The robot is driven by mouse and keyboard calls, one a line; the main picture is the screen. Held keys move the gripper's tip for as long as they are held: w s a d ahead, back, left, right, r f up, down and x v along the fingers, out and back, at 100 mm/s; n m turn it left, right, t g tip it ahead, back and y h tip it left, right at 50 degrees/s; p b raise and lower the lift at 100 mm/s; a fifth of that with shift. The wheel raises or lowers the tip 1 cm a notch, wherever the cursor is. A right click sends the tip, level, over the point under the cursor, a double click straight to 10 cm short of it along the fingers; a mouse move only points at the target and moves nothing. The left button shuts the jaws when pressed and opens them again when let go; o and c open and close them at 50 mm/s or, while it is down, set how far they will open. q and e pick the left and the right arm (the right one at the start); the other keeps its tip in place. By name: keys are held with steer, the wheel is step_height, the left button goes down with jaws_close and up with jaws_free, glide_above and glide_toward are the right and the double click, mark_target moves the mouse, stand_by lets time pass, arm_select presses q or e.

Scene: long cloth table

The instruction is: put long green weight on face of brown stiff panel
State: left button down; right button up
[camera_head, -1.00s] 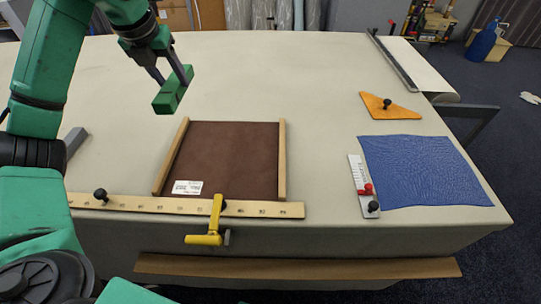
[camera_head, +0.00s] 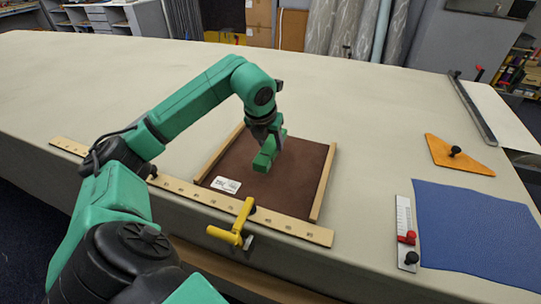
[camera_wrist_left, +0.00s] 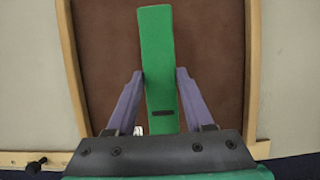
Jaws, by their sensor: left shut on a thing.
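The long green weight (camera_head: 265,160) is held in my left gripper (camera_head: 272,140), over the brown stiff panel (camera_head: 300,170). In the left wrist view the green weight (camera_wrist_left: 157,60) stands between the two fingers of my left gripper (camera_wrist_left: 158,90), which are shut on its sides. The brown panel (camera_wrist_left: 210,50) fills the background there, with wooden strips along both sides. Whether the weight touches the panel cannot be told. My right gripper is not in view.
Wooden strips (camera_head: 322,185) flank the panel, and a wooden ruler (camera_head: 290,223) runs along its front edge. A yellow clamp (camera_head: 236,226) grips the table edge. A blue cloth (camera_head: 475,230), an orange triangle (camera_head: 455,153) and a white gauge strip (camera_head: 404,230) lie to the right. The back of the table is clear.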

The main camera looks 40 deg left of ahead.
mark_target(268, 148)
arm_select(q)
step_height(268, 148, down, 4)
steer(key=shift+f, duration=0.1)
steer(key=shift+c, duration=1.4)
jaws_free()
steer(key=shift+s+r, duration=0.1)
steer(key=shift+r, duration=0.15)
steer(key=v, duration=1.1)
steer(key=shift+s+d+r+b, duration=0.1)
steer(key=shift+s+r+b, duration=0.1)
steer(key=shift+r+b, duration=0.15)
steer(key=shift+f, duration=0.1)
